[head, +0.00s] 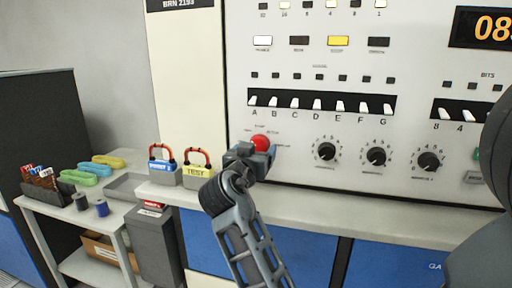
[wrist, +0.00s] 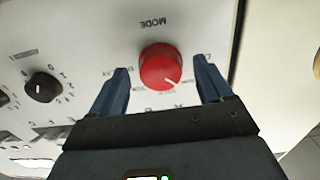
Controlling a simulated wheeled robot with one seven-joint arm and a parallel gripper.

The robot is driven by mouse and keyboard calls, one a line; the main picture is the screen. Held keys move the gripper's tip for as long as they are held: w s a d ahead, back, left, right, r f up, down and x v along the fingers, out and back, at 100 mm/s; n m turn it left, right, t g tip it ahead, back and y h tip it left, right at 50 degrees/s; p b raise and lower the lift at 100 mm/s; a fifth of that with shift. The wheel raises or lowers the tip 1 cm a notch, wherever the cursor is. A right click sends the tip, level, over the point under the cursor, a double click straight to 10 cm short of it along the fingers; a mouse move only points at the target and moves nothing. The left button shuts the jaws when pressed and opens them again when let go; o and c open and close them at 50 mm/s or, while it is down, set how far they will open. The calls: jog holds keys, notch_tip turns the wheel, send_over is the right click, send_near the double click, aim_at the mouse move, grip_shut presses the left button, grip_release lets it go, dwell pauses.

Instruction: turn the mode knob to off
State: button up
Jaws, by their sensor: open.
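The mode knob is a round red knob (wrist: 160,67) with a white pointer line, on the pale panel. In the wrist view the word MODE shows beside it, upside down. The pointer line is toward the knob's lower right edge in that view; the small labels around it are partly hidden or blurred. My gripper (wrist: 162,87) is open, with one blue finger on each side of the knob and a gap to both. In the head view the red knob (head: 261,143) shows just above my gripper (head: 245,156), which hides its lower part.
Black dials (head: 326,151) sit right of the knob, below a row of white lettered switches (head: 317,104). Two padlocks (head: 196,170) stand on the ledge to the left. A side table (head: 75,215) holds spools and trays. A grey arm part of mine fills the far right.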

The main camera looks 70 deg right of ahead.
jog(key=shift+d, duration=0.2)
jog(key=c, duration=1)
